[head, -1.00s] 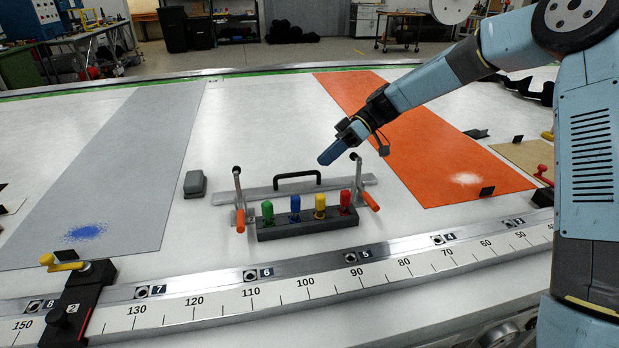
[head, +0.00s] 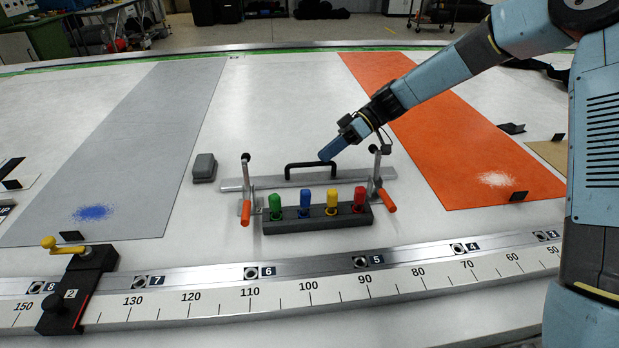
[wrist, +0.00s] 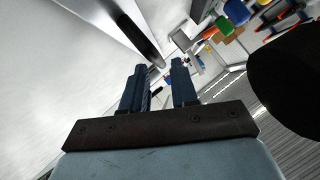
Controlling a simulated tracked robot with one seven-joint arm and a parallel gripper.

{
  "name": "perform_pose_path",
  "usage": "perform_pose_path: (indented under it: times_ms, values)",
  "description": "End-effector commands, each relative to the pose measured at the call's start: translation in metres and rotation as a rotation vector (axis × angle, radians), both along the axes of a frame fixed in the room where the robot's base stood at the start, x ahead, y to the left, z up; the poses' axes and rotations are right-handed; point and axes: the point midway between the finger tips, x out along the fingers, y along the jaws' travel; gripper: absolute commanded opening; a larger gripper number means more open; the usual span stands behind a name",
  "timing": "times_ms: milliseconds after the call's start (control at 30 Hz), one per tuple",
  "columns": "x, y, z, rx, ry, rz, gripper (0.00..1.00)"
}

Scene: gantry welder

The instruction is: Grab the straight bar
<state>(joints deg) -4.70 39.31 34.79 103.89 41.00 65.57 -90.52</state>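The straight bar (head: 240,184) is a long, flat grey metal bar lying across the white table, with a black bridge handle (head: 300,166) on top. My gripper (head: 327,155) reaches down from the upper right, its blue fingertips by the handle's right end in the head view. I cannot tell whether they touch it. In the wrist view the two blue fingers (wrist: 160,70) are apart with nothing between them. The black handle (wrist: 140,38) and the grey bar (wrist: 105,18) show ahead of the fingers, up and to the left.
Two clamps with orange grips, left (head: 246,212) and right (head: 386,201), stand at the bar's ends. A black block (head: 318,217) with green, blue, yellow and red pegs sits in front. A grey box (head: 204,168) lies to the left. A ruler rail (head: 300,299) runs along the front.

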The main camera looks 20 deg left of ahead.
Motion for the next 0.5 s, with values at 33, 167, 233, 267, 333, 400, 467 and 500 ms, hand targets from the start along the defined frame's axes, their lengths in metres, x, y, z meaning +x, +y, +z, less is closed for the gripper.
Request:
perform_pose_path:
  times_ms: [33,167,233,267,333,400,467,500]
  values:
    - [-0.002,0.002,-0.002,0.000,0.000,0.000,0.28]
    - [-0.004,0.004,-0.004,0.000,-0.001,-0.001,0.28]
    - [-0.006,0.007,-0.005,0.000,-0.001,-0.001,0.28]
    - [-0.008,0.008,-0.007,0.000,-0.001,-0.001,0.28]
    - [-0.012,0.013,-0.010,-0.001,0.001,0.000,0.28]
    - [-0.017,0.019,-0.014,-0.001,0.001,0.001,0.28]
    - [-0.022,0.025,-0.019,-0.001,0.000,0.002,0.28]
    - [-0.026,0.028,-0.022,-0.001,0.000,0.001,0.28]
